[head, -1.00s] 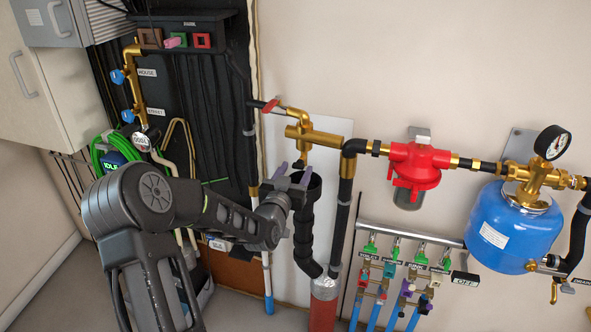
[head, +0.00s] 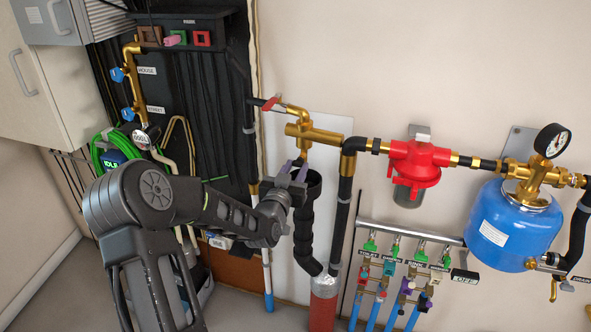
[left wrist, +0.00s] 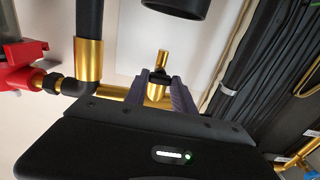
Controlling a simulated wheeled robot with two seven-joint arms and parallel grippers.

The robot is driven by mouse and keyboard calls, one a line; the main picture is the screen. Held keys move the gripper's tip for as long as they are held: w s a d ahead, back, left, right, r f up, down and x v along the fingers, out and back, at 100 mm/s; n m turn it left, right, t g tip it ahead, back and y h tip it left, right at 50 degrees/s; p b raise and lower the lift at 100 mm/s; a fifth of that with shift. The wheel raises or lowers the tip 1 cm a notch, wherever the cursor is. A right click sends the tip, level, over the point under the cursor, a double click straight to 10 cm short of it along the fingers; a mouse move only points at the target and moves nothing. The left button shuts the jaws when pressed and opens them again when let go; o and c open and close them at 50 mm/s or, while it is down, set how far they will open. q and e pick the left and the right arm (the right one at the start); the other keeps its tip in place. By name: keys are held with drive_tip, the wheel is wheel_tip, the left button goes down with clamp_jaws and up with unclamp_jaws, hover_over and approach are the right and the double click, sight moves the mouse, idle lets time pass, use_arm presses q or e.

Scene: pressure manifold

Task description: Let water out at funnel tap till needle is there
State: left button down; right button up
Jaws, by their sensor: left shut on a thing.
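My left gripper (head: 295,168) is at the brass funnel tap, just above the black funnel (head: 314,182). Its purple fingers are shut on a small black tap handle (left wrist: 160,78), seen in the left wrist view beside the brass spout (left wrist: 162,57). The brass valve body (head: 313,135) stands above, with a red lever (head: 271,104) at its upper left. The round pressure gauge (head: 552,141) sits above the blue tank (head: 512,226) at right; its needle is too small to read surely. No water stream is discernible. My right gripper is not in view.
A red regulator (head: 414,163) sits on the pipe between valve and tank. Several green-handled valves (head: 396,249) hang on a manifold below. A black drain pipe (head: 304,238) runs down from the funnel. A dark hose panel (head: 205,110) is at left.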

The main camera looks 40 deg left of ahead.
use_arm(q)
drive_tip(key=shift+f+n+b, duration=0.15)
drive_tip(key=shift+n+b, duration=0.15)
drive_tip(key=shift+b, duration=0.15)
drive_tip(key=n+b, duration=0.3)
drive_tip(key=shift+n, duration=0.4)
drive_tip(key=c, duration=1)
unclamp_jaws()
drive_tip(key=shift+c, duration=0.2)
drive_tip(key=shift+s, duration=0.1)
